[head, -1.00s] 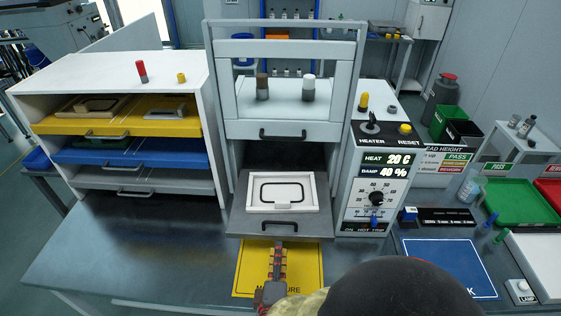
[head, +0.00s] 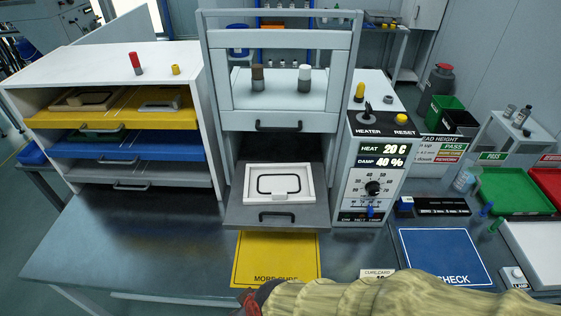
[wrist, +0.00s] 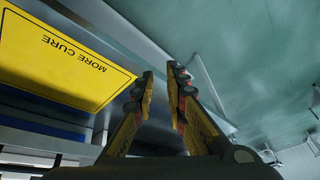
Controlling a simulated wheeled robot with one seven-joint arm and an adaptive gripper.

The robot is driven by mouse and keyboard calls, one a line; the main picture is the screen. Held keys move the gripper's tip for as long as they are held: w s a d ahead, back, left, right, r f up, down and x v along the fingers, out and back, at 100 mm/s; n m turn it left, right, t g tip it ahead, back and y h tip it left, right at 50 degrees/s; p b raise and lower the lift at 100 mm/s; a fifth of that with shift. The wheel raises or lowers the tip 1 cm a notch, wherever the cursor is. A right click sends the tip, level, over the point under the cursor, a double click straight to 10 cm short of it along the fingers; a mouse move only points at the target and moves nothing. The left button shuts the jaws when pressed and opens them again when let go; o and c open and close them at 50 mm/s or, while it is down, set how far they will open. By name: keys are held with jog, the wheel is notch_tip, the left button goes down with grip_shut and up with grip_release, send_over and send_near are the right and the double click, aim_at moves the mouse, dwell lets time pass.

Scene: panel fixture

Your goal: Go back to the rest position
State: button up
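My gripper (wrist: 158,85) shows in the wrist view with its two fingers apart and nothing between them. The wrist view looks past the yellow MORE CURE mat (wrist: 62,55) and the bench edge toward the floor. A white frame-shaped part with a black ring (head: 279,184) lies on the pulled-out lower drawer (head: 240,212) of the fixture.
The yellow mat (head: 276,260) and the blue CHECK mat (head: 447,256) lie on the bench (head: 130,245). The heater panel (head: 372,180) stands right of the drawer. A shelf rack (head: 110,60) stands left. Green (head: 515,192) and red trays are at right.

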jog(key=w+d+r+m+t+h, duration=0.1)
jog(key=d+r+m, duration=0.3)
jog(key=d+r, duration=0.7)
jog(key=w+d+r+m+t+h, duration=0.2)
jog(key=d+r+m, duration=0.3)
jog(key=d+r, duration=0.7)
jog(key=d+h, duration=0.1)
jog(key=d, duration=0.4)
jog(key=shift+w+d+r, duration=0.15)
jog(key=shift+d+r, duration=0.15)
jog(key=shift+d, duration=0.05)
